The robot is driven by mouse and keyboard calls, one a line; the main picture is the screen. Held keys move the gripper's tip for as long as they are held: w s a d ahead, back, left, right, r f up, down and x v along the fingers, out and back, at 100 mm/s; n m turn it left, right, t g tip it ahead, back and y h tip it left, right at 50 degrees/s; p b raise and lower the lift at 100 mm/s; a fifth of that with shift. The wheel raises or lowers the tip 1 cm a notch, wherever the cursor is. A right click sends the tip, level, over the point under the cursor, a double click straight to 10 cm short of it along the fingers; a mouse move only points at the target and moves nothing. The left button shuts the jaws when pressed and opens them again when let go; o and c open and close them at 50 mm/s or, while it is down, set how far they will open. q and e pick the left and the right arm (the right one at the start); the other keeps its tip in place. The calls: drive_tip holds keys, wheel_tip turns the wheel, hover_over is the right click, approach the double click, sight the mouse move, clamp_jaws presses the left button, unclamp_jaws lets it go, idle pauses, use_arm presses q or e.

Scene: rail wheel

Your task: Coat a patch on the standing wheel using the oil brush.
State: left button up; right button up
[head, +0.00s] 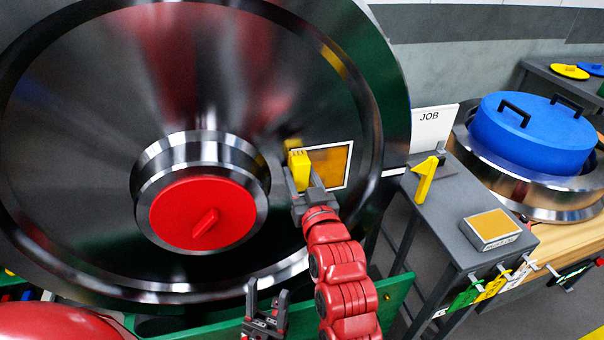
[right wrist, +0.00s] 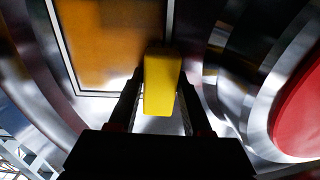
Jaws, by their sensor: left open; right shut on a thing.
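The standing wheel (head: 75,150) is large, shiny and dark, with a red hub cap (head: 200,212). A white-framed patch (head: 334,164) on its face, right of the hub, is coloured amber; the patch also shows in the right wrist view (right wrist: 105,40). My right gripper (head: 302,188) is shut on the yellow oil brush (head: 299,168), held at the patch's left edge near the hub. In the right wrist view the brush (right wrist: 160,85) sits between the fingers; its tip is hidden, so contact is unclear. My left gripper (head: 266,308) is open and empty, low in front of the wheel.
A dark stand (head: 455,205) at the right holds a yellow holder (head: 425,180), an amber-topped box (head: 492,228) and a JOB card (head: 432,125). Coloured tags hang from its front. Beyond it, a blue lidded part (head: 530,135) sits in a metal ring on a wooden bench.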

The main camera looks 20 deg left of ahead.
drive_tip(key=shift+p+v, duration=0.3)
drive_tip(key=shift+v, duration=2.7)
drive_tip(key=shift+r+p, duration=0.1)
drive_tip(key=shift+p, duration=0.4)
drive_tip(key=p+v, duration=0.3)
drive_tip(key=p, duration=0.3)
